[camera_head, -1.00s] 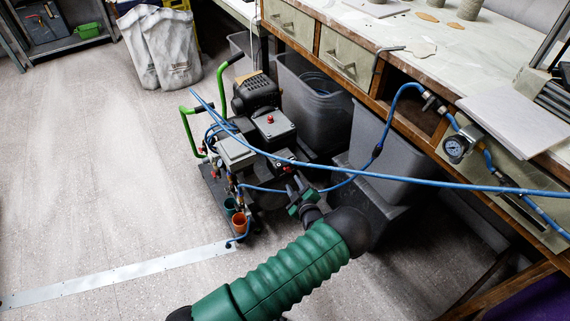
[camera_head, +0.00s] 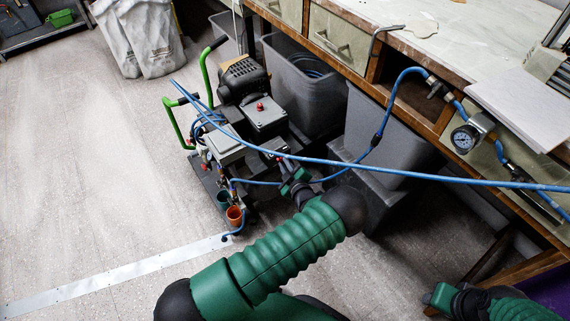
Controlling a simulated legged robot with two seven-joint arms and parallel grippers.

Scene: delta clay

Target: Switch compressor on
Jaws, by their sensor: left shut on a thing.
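The compressor (camera_head: 264,116) stands on the floor left of centre, with a black motor, a grey box with a small red knob (camera_head: 260,106) on top, and green handles. My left gripper (camera_head: 287,170) is at the compressor's near right side, just below the blue hose. It looks shut on a small part there; its tips are small and dark, so I cannot tell exactly which part. My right gripper (camera_head: 441,296) shows at the lower right, away from the compressor; its jaws are unclear.
A blue hose (camera_head: 400,173) crosses in front of the compressor to the right. Grey bins (camera_head: 375,138) stand under the workbench (camera_head: 455,45). A pressure gauge (camera_head: 463,138) is on the bench front. Small orange (camera_head: 235,215) and teal cups sit low on the compressor.

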